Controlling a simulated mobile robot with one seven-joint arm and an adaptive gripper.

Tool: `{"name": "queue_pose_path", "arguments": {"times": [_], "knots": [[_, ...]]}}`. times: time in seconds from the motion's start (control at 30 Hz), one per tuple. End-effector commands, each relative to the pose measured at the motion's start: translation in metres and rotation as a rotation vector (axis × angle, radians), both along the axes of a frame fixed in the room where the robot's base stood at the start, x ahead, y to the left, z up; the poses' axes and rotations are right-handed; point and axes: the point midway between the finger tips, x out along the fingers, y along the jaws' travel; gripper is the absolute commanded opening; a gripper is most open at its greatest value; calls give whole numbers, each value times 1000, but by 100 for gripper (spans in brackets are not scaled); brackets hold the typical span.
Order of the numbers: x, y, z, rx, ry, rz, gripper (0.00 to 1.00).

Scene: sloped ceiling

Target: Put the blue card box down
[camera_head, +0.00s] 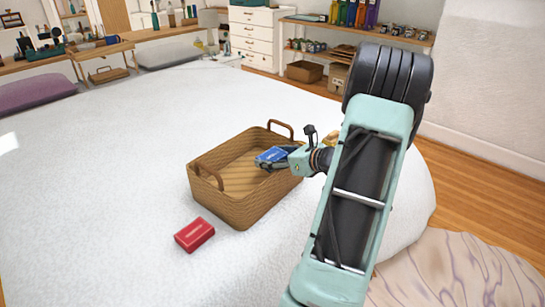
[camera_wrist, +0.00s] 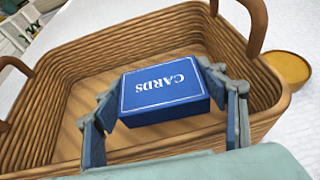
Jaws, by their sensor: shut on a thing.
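The blue card box (camera_wrist: 163,90), with "CARDS" printed on it, is held between the two fingers of my gripper (camera_wrist: 165,112). In the head view the box (camera_head: 271,155) shows over the right part of a wicker basket (camera_head: 240,212). The same basket (camera_wrist: 40,125) surrounds the box in the wrist view, with its wooden floor showing behind the box. I cannot tell whether the box touches the basket floor. My gripper (camera_head: 274,161) is at the basket's right side in the head view, partly hidden by my arm.
A red box (camera_head: 195,234) lies on the white bed (camera_head: 90,170) in front of the basket. A round yellowish thing (camera_wrist: 287,69) is beside the basket. The basket has two raised handles. The bed is clear to the left. Shelves and drawers (camera_head: 254,38) stand at the back.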

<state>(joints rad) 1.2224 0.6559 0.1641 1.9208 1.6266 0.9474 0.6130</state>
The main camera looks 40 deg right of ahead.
Motion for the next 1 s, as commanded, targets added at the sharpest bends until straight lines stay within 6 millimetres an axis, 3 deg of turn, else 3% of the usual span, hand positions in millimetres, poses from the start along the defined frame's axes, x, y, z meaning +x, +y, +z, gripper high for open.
{"name": "queue_pose_path", "arguments": {"times": [0.33,0.37,0.5,0.83,1.0], "knots": [[-1,1,-11,4,4,-1,38],[-1,1,-12,6,6,0,67],[-2,1,-14,8,10,-3,83],[-5,-2,-14,11,13,-10,84],[-5,-3,3,8,12,-12,84]]}}
